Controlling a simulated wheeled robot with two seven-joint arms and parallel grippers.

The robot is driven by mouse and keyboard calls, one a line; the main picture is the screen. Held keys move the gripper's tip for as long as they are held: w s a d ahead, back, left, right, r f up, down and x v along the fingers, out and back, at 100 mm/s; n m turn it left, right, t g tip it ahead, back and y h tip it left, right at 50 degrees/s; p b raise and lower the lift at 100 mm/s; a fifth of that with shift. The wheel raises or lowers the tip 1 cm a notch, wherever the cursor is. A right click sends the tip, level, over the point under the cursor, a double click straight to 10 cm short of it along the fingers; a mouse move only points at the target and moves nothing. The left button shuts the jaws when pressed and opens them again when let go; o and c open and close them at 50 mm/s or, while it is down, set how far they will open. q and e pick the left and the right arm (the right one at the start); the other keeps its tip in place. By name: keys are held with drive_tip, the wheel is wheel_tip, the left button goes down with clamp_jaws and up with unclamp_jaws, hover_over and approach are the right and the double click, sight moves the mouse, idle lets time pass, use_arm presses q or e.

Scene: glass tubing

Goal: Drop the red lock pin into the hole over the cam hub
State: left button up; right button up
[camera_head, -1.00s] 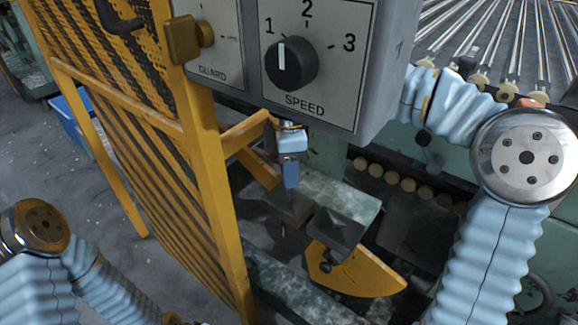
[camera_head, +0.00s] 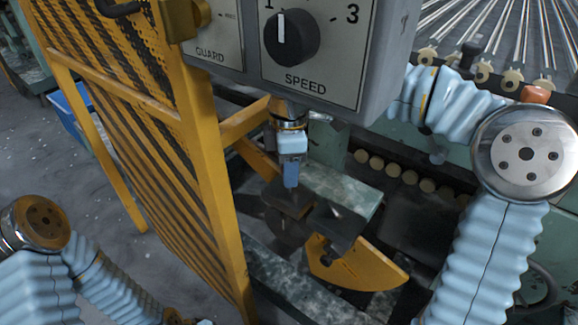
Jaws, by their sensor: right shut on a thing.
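My right gripper (camera_head: 290,178) hangs below the control box, pointing down, with its blue fingers close together. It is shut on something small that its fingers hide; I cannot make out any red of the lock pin. Its tips are just above or at a dark plate (camera_head: 286,203); contact cannot be told. A yellow-orange cam sector (camera_head: 357,272) lies to the lower right, with a dark block (camera_head: 338,222) over its upper left end. The hub and the hole cannot be clearly made out. My left arm is at the lower left, its gripper fingers outside the picture.
A grey control box (camera_head: 318,50) with a speed knob overhangs the work area and hides part of my right arm. A yellow mesh guard (camera_head: 205,170) stands close on the left. Glass rods (camera_head: 510,30) lie at the upper right. A green-grey ledge (camera_head: 340,185) is behind.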

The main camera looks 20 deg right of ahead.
drive_tip(key=shift+f+b, duration=1)
drive_tip(key=shift+f, duration=0.6)
drive_tip(key=o, duration=1.1)
wheel_tip(320, 180, up, 14)
drive_tip(key=p, duration=0.3)
drive_tip(key=shift+f, duration=0.1)
